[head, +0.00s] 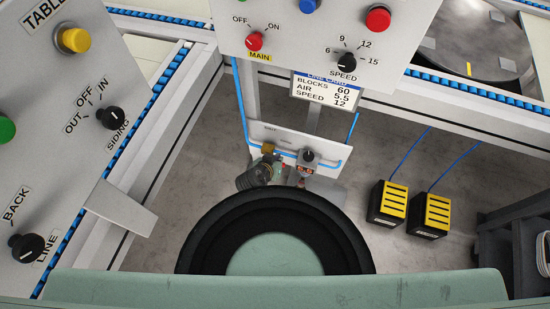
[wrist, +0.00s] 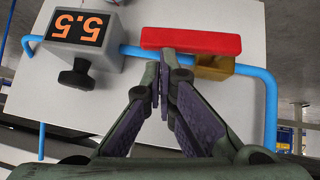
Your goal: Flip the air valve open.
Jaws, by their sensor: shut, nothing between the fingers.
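The air valve shows in the wrist view as a long red lever (wrist: 190,41) over a brass body (wrist: 213,68) on a blue air pipe (wrist: 256,76). The lever lies roughly along the pipe. My gripper (wrist: 163,72) is shut and empty, its fingertips close to the lever's left part. I cannot tell whether they touch it. Left of the valve is a grey regulator (wrist: 123,48) with a black knob (wrist: 77,79) and a display (wrist: 80,28) reading 5.5, upside down here. In the head view, the white valve plate (head: 325,158) is small and partly hidden by my arm.
A card (head: 325,91) in the head view reads blocks 60, air 5.5, speed 12. Control panels (head: 60,150) stand left and above, with buttons and knobs close by.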

